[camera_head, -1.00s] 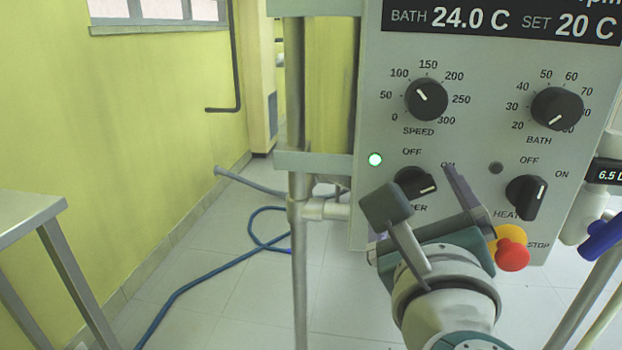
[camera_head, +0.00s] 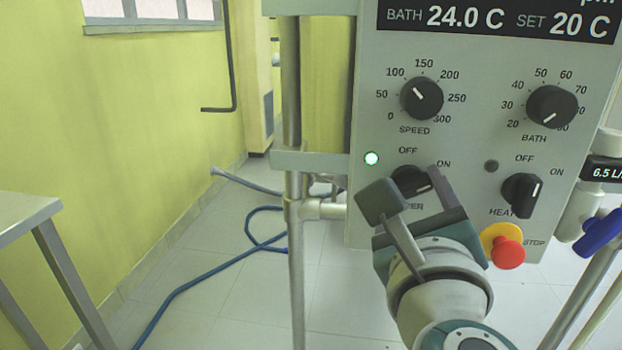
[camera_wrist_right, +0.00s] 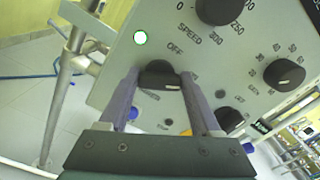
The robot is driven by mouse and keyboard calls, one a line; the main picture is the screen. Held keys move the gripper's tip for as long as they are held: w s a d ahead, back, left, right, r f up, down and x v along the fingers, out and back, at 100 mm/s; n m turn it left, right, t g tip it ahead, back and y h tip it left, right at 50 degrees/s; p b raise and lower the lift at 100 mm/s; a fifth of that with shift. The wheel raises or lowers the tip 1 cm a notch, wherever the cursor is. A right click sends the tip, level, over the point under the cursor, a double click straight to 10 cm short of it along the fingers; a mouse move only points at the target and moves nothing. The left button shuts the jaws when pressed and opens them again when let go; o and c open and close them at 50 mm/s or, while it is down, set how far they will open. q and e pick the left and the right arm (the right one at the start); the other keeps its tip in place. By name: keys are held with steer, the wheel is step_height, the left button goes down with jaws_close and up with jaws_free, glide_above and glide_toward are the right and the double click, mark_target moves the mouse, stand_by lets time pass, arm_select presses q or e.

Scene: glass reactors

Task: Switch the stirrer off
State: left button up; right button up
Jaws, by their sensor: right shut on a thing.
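The stirrer knob (camera_head: 408,178) is a black dial low on the left of the grey control panel. Its label is mostly covered, with only "ER" showing. Its white mark points right, roughly towards the ON side. A green lamp (camera_head: 371,158) above and left of it is lit. My right gripper (camera_head: 415,190) is in front of the knob and shut on it. In the right wrist view, the knob (camera_wrist_right: 160,74) sits between the two fingers (camera_wrist_right: 158,84), one on each side. My left gripper is not in view.
The speed knob (camera_head: 421,98) is just above and the heat knob (camera_head: 522,194) is to the right. A red stop button (camera_head: 508,252) on a yellow base is right of my gripper. A metal post (camera_head: 292,190) stands left of the panel. A blue hose (camera_head: 205,273) lies on the floor.

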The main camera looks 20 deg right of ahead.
steer(key=shift+c, duration=0.9)
steer(key=n+p, duration=0.3)
steer(key=n, duration=0.1)
steer(key=shift+r+n, duration=0.1)
steer(key=shift+n, duration=0.3)
steer(key=n+p, duration=0.2)
steer(key=n, duration=0.2)
steer(key=shift+a, duration=0.1)
steer(key=shift+f+n+p, duration=0.2)
steer(key=shift+n+p, duration=0.45)
steer(key=shift+n, duration=0.75)
